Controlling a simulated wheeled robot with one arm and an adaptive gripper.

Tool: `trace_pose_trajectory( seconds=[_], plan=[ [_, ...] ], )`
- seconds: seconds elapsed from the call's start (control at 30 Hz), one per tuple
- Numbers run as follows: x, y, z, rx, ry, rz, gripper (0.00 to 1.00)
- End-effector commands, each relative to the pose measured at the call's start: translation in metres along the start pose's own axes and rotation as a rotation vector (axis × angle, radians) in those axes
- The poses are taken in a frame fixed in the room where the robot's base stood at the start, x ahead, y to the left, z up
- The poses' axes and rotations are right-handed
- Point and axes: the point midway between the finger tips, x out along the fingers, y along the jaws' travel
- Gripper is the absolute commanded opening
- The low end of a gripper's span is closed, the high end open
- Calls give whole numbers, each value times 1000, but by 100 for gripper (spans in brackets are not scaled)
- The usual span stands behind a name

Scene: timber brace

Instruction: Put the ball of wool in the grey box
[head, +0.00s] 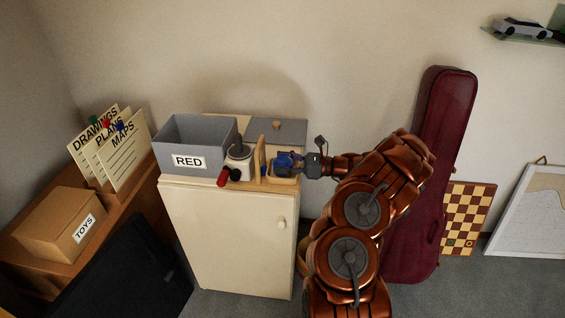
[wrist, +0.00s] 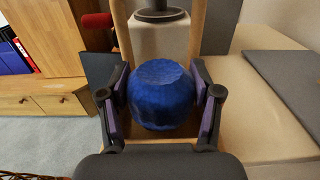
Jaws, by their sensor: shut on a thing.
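The blue ball of wool (wrist: 160,97) sits between the two finger pads of my gripper (wrist: 162,108) in the wrist view, with a pad against each side. In the head view the ball (head: 284,163) is at the cabinet's right end, over or in a small wooden holder (head: 284,180); I cannot tell whether it rests on it. My gripper (head: 304,165) reaches it from the right. The open grey box (head: 170,140), labelled RED, stands on the left of the cabinet top. Its inside floor is hidden.
Between box and ball stand a cream pot-like object (head: 239,160) with a dark top, a red-handled item (head: 223,177) and an upright wooden piece (head: 259,160). A flat grey panel (head: 285,132) lies behind. The cream cabinet (head: 230,235) carries these. A red instrument case (head: 440,130) leans right.

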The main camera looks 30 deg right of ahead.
Motion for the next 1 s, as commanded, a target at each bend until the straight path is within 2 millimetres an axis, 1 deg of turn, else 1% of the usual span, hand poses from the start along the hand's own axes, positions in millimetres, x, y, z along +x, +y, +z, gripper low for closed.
trace_pose_trajectory(
  seconds=[0.2, 0.23, 0.4, 0.47, 0.97, 1.0],
  plan=[
    [0, 0, -5, 0, 0, 0, 29],
    [0, 0, -4, 0, 1, 0, 66],
    [0, 0, -4, 0, 1, 0, 83],
    [0, 0, -4, 0, 1, 0, 89],
    [0, 0, -5, 1, 0, 0, 89],
    [-5, 0, -5, -1, 1, -2, 89]
  ],
)
